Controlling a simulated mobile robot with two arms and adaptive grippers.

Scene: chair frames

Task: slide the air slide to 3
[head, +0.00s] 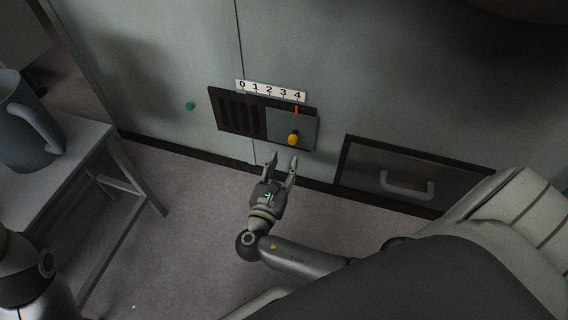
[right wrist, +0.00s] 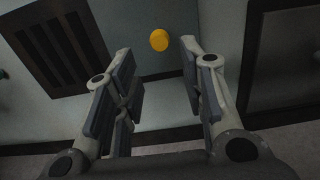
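The air slide (head: 285,126) is a grey plate with a yellow knob (head: 293,138) over a dark slotted vent (head: 240,114) in the wall panel. A white scale (head: 270,90) marked 0 to 4 sits above it. The red pointer (head: 297,109) on the plate stands at 4. My right gripper (head: 285,159) is open and empty, just below and in front of the knob. In the right wrist view, the yellow knob (right wrist: 159,40) shows between and beyond the fingertips, apart from them. My left gripper does not show.
A drawer with a handle (head: 406,187) is at the lower right of the slide. A small green knob (head: 190,106) is on the wall to the left. A table (head: 84,165) with a grey mug (head: 22,130) stands at the left. The floor below the panel is clear.

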